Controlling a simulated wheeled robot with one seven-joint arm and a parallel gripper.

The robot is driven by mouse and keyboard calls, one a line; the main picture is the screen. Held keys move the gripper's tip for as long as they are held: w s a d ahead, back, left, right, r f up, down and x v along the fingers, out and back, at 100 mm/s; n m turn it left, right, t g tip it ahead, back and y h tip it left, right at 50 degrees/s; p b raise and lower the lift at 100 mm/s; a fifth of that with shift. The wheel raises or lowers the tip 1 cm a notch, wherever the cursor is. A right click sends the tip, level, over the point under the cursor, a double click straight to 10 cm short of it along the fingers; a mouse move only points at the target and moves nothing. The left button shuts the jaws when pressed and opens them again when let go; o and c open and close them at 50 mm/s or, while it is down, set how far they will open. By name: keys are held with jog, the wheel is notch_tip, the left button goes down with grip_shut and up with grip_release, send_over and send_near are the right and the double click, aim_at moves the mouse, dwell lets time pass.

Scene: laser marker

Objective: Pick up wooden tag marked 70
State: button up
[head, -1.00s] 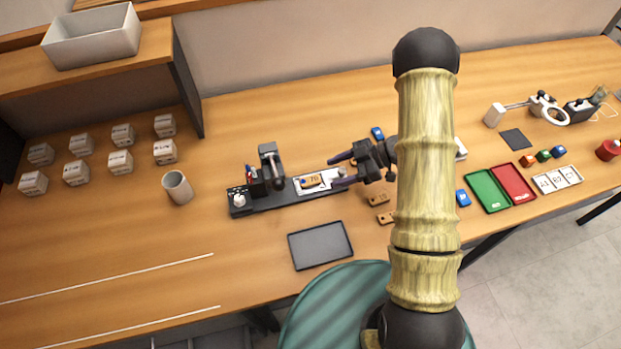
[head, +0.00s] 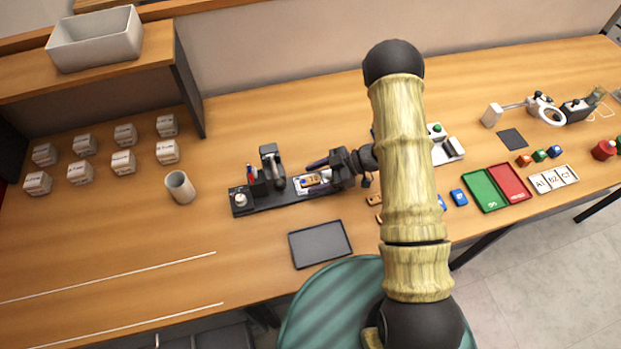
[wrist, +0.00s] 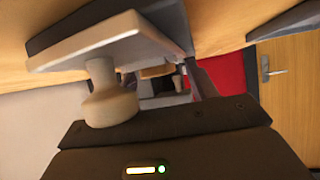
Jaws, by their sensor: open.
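The wooden tag (head: 312,180) lies on the white plate of the black laser marker (head: 270,200). In the earlier head view its marking looks like 70; now it is too small to read surely. My gripper (head: 316,176) is open, reaching in from the right, its fingers low around the tag's right part. I cannot tell whether they touch it. In the wrist view, a pale wooden edge (wrist: 155,71), likely the tag, shows beyond a white plate with a round knob (wrist: 108,95). The knob and plate hide much of the view.
A dark tray (head: 320,245) lies in front of the marker. A grey cup (head: 180,187) stands left of it, with several white boxes (head: 123,162) further left. Other wooden tags (head: 374,199) lie to the right, partly hidden by my arm. Green and red trays (head: 486,190) lie beyond.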

aim_at(317, 179)
dwell(0.4)
jog(key=shift+w, duration=0.1)
jog(key=c, duration=0.9)
jog(key=shift+d, duration=0.1)
jog(key=c, duration=0.3)
jog(key=shift+c, duration=0.2)
jog(key=shift+r, duration=0.6)
notch_tip(317, 179, up, 9)
jog(key=b, duration=0.1)
